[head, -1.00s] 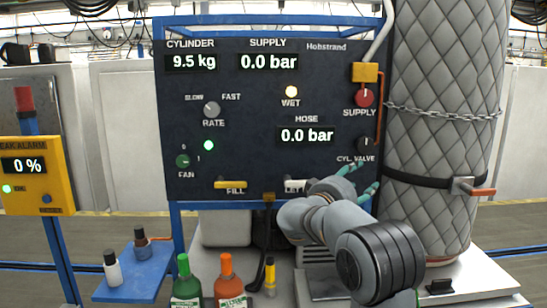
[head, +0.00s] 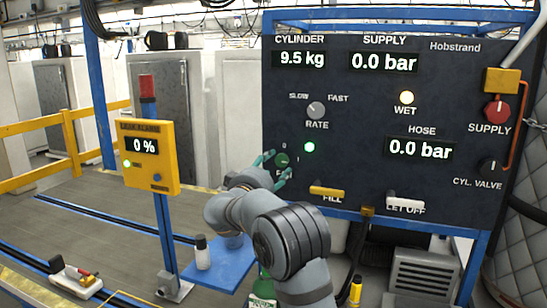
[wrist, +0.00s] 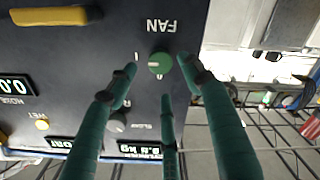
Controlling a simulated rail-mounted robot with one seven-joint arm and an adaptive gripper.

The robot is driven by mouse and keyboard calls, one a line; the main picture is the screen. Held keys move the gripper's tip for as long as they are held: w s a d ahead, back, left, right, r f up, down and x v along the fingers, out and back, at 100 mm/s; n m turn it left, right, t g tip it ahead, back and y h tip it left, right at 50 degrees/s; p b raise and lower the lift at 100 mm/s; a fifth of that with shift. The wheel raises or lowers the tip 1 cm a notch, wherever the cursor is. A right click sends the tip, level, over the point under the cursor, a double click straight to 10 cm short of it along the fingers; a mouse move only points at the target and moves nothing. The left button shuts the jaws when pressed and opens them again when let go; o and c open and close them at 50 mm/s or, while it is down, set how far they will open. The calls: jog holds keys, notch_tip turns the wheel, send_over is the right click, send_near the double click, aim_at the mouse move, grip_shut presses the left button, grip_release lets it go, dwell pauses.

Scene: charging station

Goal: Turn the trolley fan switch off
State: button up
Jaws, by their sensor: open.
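The fan switch is a green round knob (head: 282,160) at the lower left of the dark panel (head: 360,110). It also shows in the wrist view (wrist: 160,63), upside down, with FAN above it and marks 1 and 0 beside it. Its white pointer line faces the 1 side in the wrist view. The green lamp (head: 309,147) to its right is lit. My gripper (head: 276,166) is open, its teal fingers spread on both sides of the knob. In the wrist view the fingertips (wrist: 157,68) appear around the knob; I cannot tell whether they touch it.
The rate knob (head: 316,110) sits above, and the yellow fill handle (head: 327,191) and let-off handle (head: 405,202) sit to the lower right. A yellow leak alarm box (head: 147,158) stands at left. A blue shelf (head: 222,265) with a bottle is below.

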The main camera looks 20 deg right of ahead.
aim_at(280, 161)
jog(key=p+x, duration=0.2)
jog(key=x, duration=0.3)
jog(key=shift+w, duration=0.1)
jog(key=c, duration=0.4)
jog(key=shift+a, duration=0.1)
jog(key=c, duration=0.7)
